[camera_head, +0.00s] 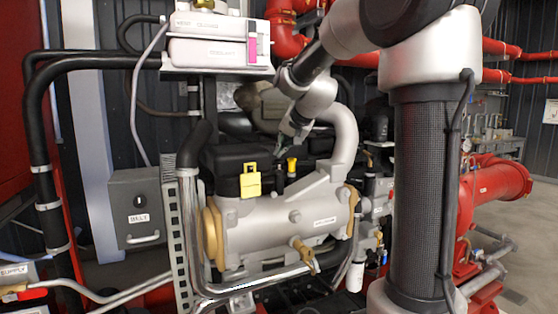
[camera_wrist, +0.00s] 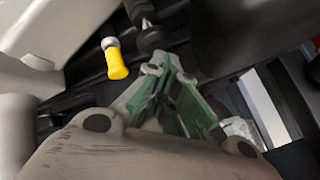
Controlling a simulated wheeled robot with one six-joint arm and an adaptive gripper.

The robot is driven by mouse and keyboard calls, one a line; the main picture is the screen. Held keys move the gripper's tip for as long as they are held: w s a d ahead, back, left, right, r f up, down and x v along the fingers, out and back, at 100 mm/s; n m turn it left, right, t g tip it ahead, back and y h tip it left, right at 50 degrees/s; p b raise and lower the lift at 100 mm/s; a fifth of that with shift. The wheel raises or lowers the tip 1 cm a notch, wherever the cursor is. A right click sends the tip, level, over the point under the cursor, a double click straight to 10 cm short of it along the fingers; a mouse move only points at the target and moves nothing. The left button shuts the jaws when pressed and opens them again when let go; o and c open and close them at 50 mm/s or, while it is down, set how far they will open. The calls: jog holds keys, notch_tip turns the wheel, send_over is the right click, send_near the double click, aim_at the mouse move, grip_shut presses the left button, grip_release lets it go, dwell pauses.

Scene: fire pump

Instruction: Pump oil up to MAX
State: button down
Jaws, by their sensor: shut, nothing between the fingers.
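My gripper (camera_head: 281,152) is shut and empty, pointing down over the engine's dark top. In the wrist view its green-padded fingers (camera_wrist: 161,66) meet at the tips, just below a dark knob-like part (camera_wrist: 151,38). I cannot tell whether they touch it. A yellow-handled fitting (camera_head: 291,165) stands upright just right of the gripper in the head view; in the wrist view the yellow piece (camera_wrist: 116,65) is left of the fingertips and apart from them. A yellow block-shaped part (camera_head: 250,182) is on the engine's front. No oil level or MAX mark is readable.
The grey engine body (camera_head: 285,218) fills the middle. A white tank with a pink strip (camera_head: 218,52) is above left. A grey box labelled BELT (camera_head: 138,208) is at left. Red pipes (camera_head: 497,185) are at right. My arm covers part of the right side.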

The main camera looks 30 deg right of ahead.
jog(key=shift+r, duration=0.45)
jog(key=shift+r, duration=2.55)
